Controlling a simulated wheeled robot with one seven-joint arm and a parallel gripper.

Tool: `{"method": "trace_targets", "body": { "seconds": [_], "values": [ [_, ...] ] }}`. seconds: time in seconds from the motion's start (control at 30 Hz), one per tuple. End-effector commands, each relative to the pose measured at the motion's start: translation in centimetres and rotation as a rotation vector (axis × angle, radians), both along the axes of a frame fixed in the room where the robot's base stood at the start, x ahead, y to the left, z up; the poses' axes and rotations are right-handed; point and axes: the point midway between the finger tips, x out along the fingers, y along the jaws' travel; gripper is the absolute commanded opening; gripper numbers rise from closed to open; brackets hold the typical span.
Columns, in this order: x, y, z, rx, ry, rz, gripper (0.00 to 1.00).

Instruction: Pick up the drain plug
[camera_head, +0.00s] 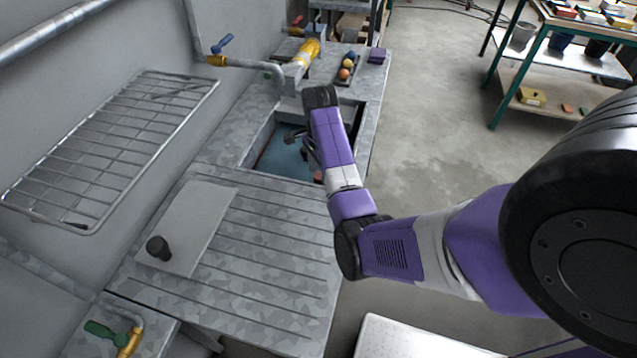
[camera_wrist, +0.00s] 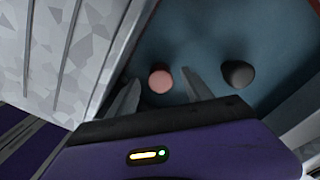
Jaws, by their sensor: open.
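A small pinkish-red round piece, which looks like the drain plug (camera_wrist: 160,80), is on the blue-grey sink floor in the wrist view. In the head view a small reddish spot (camera_head: 318,176) shows at the sink's near right corner, partly behind my arm. My gripper (camera_head: 299,145) reaches down into the sink (camera_head: 262,142). Its fingers are apart and empty. In the wrist view the plug appears between the two fingertips, a little beyond them; I see no contact.
A dark grey rounded object (camera_wrist: 238,73) sits right of the fingers in the wrist view. The sink wall and ribbed drainboard (camera_head: 262,245) are close on the left there. A tap (camera_head: 300,62) stands behind the sink. A grey board (camera_head: 187,228) with a black knob (camera_head: 158,247) lies on the drainboard.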

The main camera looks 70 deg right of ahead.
Motion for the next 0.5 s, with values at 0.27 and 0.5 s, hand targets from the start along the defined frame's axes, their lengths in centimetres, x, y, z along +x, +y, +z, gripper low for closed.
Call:
{"method": "trace_targets", "body": {
  "seconds": [0.27,0.5],
  "values": [
    [0.1,0.1,-3.8,0.0,0.001,0.002,0.59],
    [0.1,0.0,-4.8,-0.001,0.0,0.002,0.59]
  ]
}}
